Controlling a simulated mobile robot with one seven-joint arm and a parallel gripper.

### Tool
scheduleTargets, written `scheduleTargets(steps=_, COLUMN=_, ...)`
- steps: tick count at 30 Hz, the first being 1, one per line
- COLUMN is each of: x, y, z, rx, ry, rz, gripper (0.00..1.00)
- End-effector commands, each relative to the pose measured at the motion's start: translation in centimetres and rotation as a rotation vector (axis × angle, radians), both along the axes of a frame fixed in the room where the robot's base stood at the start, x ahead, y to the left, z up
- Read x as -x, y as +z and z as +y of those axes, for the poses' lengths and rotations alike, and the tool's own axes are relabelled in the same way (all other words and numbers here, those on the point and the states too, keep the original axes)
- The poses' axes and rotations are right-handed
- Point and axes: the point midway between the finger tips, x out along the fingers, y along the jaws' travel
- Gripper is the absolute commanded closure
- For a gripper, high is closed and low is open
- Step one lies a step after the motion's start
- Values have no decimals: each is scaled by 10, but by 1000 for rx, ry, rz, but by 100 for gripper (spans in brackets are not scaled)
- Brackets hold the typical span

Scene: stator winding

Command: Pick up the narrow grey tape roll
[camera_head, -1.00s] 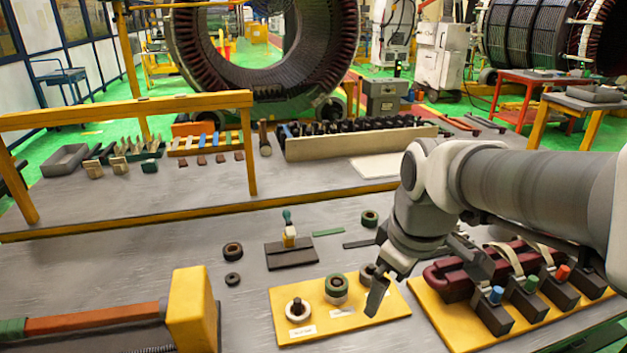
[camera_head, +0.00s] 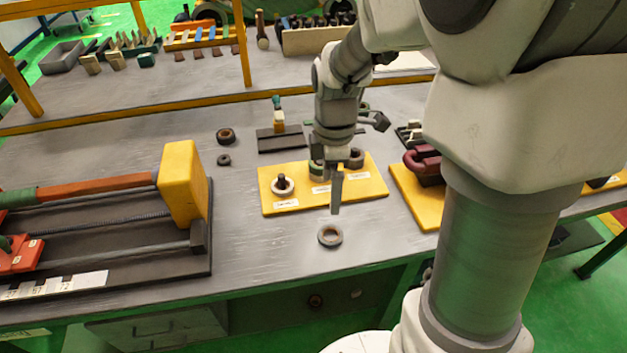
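A narrow grey tape roll (camera_head: 322,242) lies flat on the grey bench near its front edge, with its open centre facing up. My gripper (camera_head: 336,207) points down beyond and above the roll, in front of the yellow board, and appears apart from it. The fingers show edge-on as one grey strip, so I cannot tell whether they are open or shut. Nothing is visibly held.
The yellow board (camera_head: 300,207) carries a white roll (camera_head: 276,189) and other rolls partly behind my gripper. Two dark rings, one larger (camera_head: 226,136) and one smaller (camera_head: 224,160), lie farther left. A yellow block (camera_head: 180,185) stands left. Bench around the grey roll is clear.

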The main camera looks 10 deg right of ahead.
Motion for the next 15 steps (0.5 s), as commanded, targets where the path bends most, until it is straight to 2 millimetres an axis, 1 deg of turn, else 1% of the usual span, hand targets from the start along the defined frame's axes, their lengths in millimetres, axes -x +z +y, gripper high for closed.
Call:
scheduleTargets(steps=1, x=1, y=-15, z=0, rx=0, ry=0, rz=7, gripper=0)
scheduleTargets(steps=9, x=2, y=-72, z=0, rx=1, ry=-1, rz=5, gripper=0)
scheduleTargets(steps=12, x=1, y=-85, z=0, rx=0, ry=-2, rz=3, gripper=0)
scheduleTargets(steps=15, x=1, y=-92, z=0, rx=0, ry=-3, rz=1, gripper=0)
